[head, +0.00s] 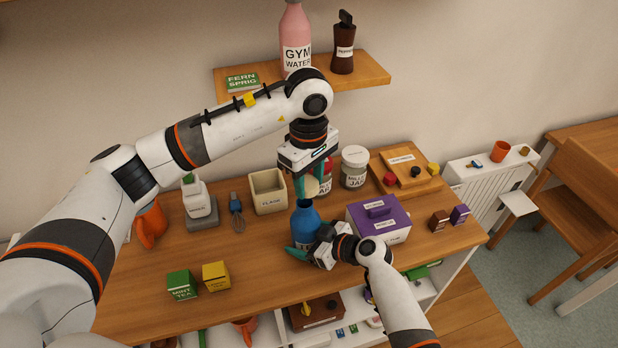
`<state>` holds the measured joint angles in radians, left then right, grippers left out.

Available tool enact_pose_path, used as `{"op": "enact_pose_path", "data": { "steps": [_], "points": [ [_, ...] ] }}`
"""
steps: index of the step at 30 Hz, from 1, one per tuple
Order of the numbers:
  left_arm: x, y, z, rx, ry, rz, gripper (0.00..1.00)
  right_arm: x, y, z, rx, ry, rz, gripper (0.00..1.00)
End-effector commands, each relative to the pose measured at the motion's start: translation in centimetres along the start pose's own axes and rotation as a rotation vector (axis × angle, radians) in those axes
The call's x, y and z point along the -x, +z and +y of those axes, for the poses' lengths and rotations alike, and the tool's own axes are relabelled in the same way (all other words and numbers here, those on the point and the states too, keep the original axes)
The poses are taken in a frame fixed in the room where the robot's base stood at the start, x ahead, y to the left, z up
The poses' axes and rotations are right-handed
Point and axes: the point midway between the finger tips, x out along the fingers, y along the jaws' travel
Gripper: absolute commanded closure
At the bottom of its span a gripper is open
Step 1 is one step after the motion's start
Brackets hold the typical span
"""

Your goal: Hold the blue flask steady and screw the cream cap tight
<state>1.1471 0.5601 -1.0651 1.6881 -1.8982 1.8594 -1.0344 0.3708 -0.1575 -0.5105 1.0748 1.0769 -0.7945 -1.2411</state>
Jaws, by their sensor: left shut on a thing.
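The blue flask (304,224) stands upright near the middle of the wooden table top. The cream cap (312,186) is directly over the flask's neck; I cannot tell whether it touches the neck. My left gripper (309,187) comes down from above and is shut on the cream cap. My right gripper (304,250) is low at the front right of the flask, with a teal finger showing by the flask's lower left. Its other finger is hidden, so I cannot tell whether it grips the flask.
A purple box (391,226) stands close right of the flask. A cream box (268,190) and jars (354,168) stand behind. Green (181,285) and yellow (216,276) boxes are at front left. A wall shelf (365,73) with bottles is above. Table between front-left boxes and flask is clear.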

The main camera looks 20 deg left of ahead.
Motion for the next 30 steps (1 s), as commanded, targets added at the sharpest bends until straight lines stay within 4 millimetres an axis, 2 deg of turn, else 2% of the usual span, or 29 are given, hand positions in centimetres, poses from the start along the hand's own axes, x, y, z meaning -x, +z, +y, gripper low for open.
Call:
{"op": "enact_pose_path", "data": {
  "steps": [2, 9, 10, 30],
  "points": [
    [0.0, -0.01, 0.0, 0.0, 0.0, 0.0, 0.81, -0.01, 0.02, 0.03, 0.0, 0.0, 0.0, 0.18],
    [0.0, -0.01, 0.0, 0.0, 0.0, 0.0, 0.81, 0.01, 0.03, 0.02, 0.0, 0.0, 0.0, 0.56],
    [0.0, -0.01, 0.0, 0.0, 0.0, 0.0, 0.81, 0.01, 0.03, 0.02, 0.0, 0.0, 0.0, 0.58],
    [-0.44, 0.0, 0.0, 0.0, 0.0, 0.0, 0.81, -0.12, -0.37, 0.04, 0.001, 0.001, 0.002, 0.58]
  ]
}}
